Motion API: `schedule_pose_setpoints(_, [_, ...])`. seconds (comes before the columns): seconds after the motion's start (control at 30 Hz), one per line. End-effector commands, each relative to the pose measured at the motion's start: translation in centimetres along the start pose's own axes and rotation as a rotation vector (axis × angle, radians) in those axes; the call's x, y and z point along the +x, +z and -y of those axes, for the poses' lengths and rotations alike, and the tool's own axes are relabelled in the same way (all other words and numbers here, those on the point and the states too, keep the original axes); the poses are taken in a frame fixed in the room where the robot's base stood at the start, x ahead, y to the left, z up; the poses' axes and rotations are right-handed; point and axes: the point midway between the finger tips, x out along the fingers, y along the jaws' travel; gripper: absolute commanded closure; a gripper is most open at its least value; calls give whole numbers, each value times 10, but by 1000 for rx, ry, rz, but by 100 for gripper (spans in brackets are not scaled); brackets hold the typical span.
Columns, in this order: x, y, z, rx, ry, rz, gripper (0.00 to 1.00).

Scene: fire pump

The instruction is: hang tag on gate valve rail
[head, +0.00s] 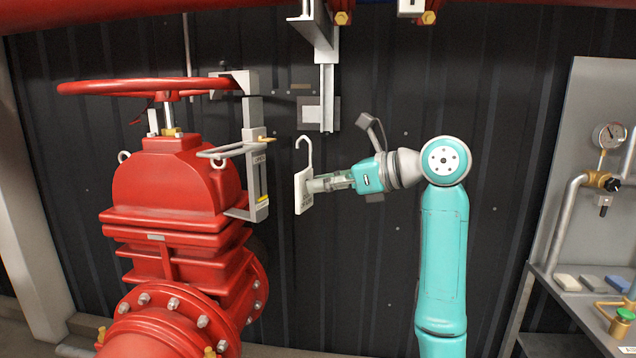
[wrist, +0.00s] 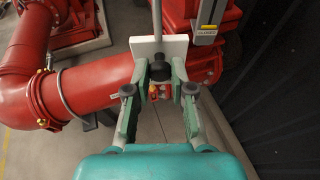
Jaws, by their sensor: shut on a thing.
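A white tag (head: 303,190) with a hook on top hangs upright in front of my gripper (head: 318,184) in the head view. My gripper is shut on the tag and points left. In the wrist view the tag's white plate (wrist: 145,46) shows edge-on past my gripper (wrist: 160,78), with a dark knob between the fingers. The hook's stem runs up out of that view. The gate valve (head: 172,185) is red, with a grey bracket at its right side. A grey rail (head: 228,150) sticks out from that bracket. The tag is right of the rail, apart from it.
A red handwheel (head: 150,88) sits on top of the valve. A grey hanging post (head: 327,95) comes down above the tag and my gripper. A grey shelf (head: 575,290) with small items and a pressure gauge (head: 608,135) stands at the right. Dark wall panels lie behind.

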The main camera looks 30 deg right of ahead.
Motion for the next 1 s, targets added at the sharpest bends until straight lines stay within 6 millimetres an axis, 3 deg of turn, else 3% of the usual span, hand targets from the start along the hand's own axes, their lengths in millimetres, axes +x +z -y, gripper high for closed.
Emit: schedule_pose_setpoints(1.0, [66,21,-1,0,2,1,96])
